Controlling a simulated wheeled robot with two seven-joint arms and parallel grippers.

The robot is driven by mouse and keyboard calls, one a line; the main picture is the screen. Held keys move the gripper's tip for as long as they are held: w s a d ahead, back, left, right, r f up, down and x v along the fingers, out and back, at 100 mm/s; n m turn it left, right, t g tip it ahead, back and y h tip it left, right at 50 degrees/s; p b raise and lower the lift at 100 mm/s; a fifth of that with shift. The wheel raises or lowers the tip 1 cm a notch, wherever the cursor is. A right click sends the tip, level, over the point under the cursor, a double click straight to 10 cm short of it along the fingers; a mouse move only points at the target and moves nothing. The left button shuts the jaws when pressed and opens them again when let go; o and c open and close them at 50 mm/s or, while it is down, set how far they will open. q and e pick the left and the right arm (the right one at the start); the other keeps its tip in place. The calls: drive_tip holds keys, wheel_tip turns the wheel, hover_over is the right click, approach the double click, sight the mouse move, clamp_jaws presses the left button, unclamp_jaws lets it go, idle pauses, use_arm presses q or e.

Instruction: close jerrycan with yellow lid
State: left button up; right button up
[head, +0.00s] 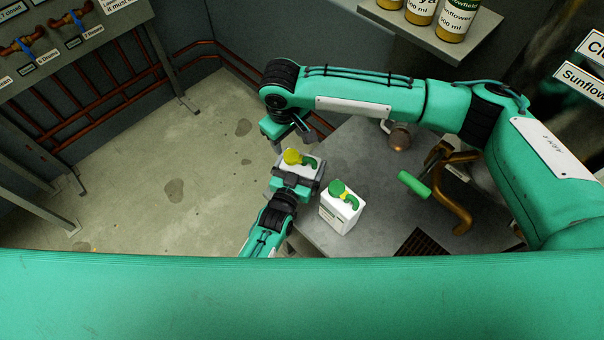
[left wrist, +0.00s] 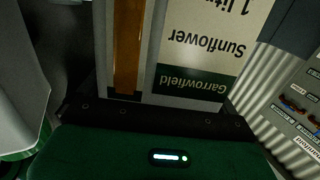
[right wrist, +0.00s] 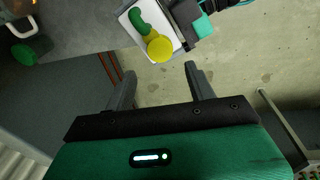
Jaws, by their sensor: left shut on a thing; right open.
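A white jerrycan (head: 309,160) with a green handle is held upright by my left gripper (head: 297,179), which is shut on its body. The left wrist view shows its label (left wrist: 205,45) close up, upside down. A yellow lid (head: 292,156) sits at a corner of the jerrycan's top; I cannot tell whether it is tight. The lid (right wrist: 160,48) and the white top (right wrist: 163,20) also show in the right wrist view. My right gripper (head: 290,139) is open and empty, above and just beyond the lid. Its fingers (right wrist: 162,85) are apart, with nothing between them.
A second white jerrycan with a green lid (head: 340,210) stands on the grey table (head: 375,245). A tool with a green handle (head: 414,184) and a brown crank stand to its right. A shelf with bottles (head: 453,20) is at the back. The floor at left is clear.

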sight(291, 155)
drive_tip(key=shift+f, duration=0.1)
drive_tip(key=shift+w+d+f, duration=0.1)
drive_tip(key=shift+w+f, duration=0.1)
drive_tip(key=shift+f, duration=1.8)
drive_tip(key=shift+w+d+f, duration=0.1)
drive_tip(key=shift+w+f, duration=0.05)
drive_tip(key=shift+f, duration=1.8)
drive_tip(key=c, duration=1)
drive_tip(key=shift+m, duration=1.6)
drive_tip(key=o, duration=1.1)
